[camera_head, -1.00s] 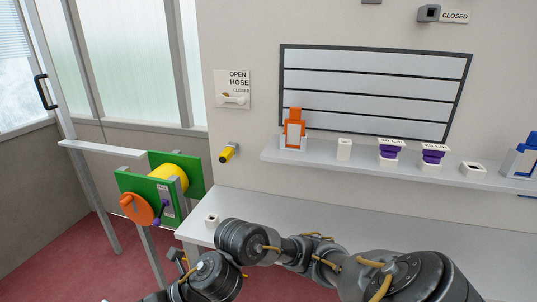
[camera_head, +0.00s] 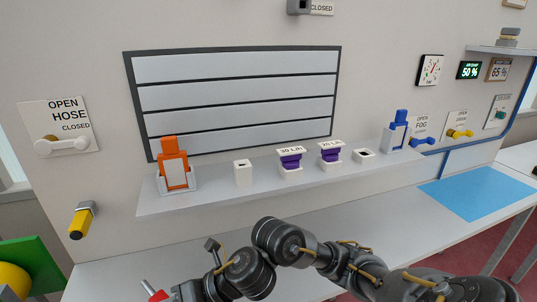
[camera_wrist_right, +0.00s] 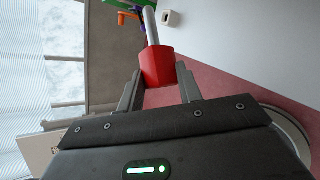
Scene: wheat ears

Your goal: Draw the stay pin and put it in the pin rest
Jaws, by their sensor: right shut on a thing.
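The stay pin has a red block-shaped grip (camera_wrist_right: 162,68) and a pale round shaft (camera_wrist_right: 150,24). My right gripper (camera_wrist_right: 160,76) is shut on the red grip, and the shaft points away beyond the fingers. In the head view a bit of the red grip (camera_head: 158,296) shows at the bottom edge, with its shaft tilted up to the left. A small white block with a dark hole (camera_wrist_right: 168,17) stands apart beyond the pin in the right wrist view; I cannot tell whether it is the pin rest. My left gripper is not in view.
A yellow-handled fitting (camera_head: 80,222) juts from the wall. The green-and-yellow machine (camera_head: 25,270) is at lower left.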

